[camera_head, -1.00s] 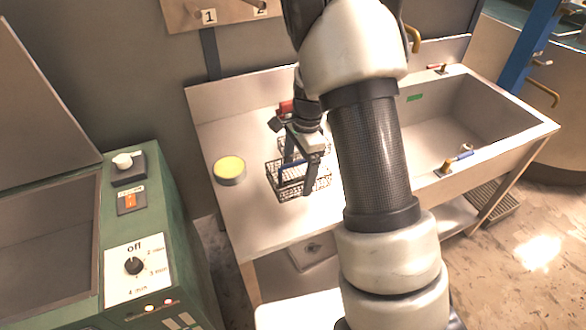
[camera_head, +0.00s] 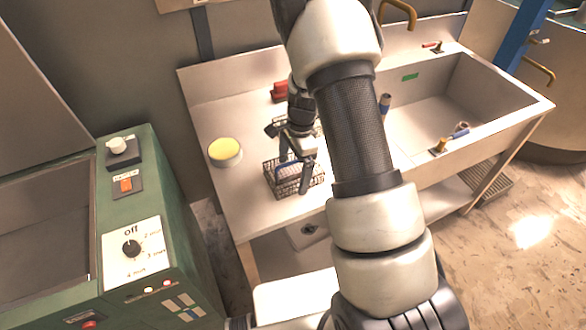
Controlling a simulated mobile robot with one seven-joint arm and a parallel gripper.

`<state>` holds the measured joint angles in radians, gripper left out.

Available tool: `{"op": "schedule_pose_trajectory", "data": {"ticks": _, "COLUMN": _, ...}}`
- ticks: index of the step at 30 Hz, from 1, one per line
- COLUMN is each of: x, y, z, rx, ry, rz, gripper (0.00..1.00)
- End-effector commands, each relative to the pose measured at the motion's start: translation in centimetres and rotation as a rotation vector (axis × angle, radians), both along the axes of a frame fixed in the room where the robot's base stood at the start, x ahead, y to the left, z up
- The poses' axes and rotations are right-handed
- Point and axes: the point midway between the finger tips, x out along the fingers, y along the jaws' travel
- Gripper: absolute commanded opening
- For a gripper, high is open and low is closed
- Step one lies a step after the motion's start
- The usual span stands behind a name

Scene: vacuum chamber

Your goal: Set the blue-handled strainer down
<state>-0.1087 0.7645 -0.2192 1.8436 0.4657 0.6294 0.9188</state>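The blue-handled strainer is a dark wire basket (camera_head: 273,178) with blue showing on it. It is at the front middle of the pale counter (camera_head: 235,198), right of the yellow-topped round tin. It looks level and low at the counter, but I cannot tell whether its bottom touches. My gripper (camera_head: 295,170) points down over the basket, with its fingers at the blue part. The fingers and wires overlap, so I cannot tell whether they are closed on the handle. Part of a second wire basket shows just behind, mostly hidden by my gripper.
The yellow-topped tin (camera_head: 225,152) stands left of the basket. A red object (camera_head: 279,91) lies behind my gripper. A sink (camera_head: 440,105) with taps is at right, partly behind my arm. A green machine (camera_head: 160,215) stands at left. The counter's front left is clear.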

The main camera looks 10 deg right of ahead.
Motion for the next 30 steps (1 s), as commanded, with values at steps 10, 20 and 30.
{"op": "schedule_pose_trajectory", "data": {"ticks": 10, "x": 0.0, "y": 0.0, "z": 0.7, "rx": 0.0, "ry": -0.001, "rz": 0.0, "gripper": 1.0}}
{"op": "schedule_pose_trajectory", "data": {"ticks": 20, "x": 0.3, "y": -0.7, "z": 6.9, "rx": 0.0, "ry": -0.005, "rz": 0.001, "gripper": 1.0}}
{"op": "schedule_pose_trajectory", "data": {"ticks": 30, "x": 0.3, "y": -1.4, "z": 11.9, "rx": 0.0, "ry": -0.002, "rz": 0.0, "gripper": 1.0}}
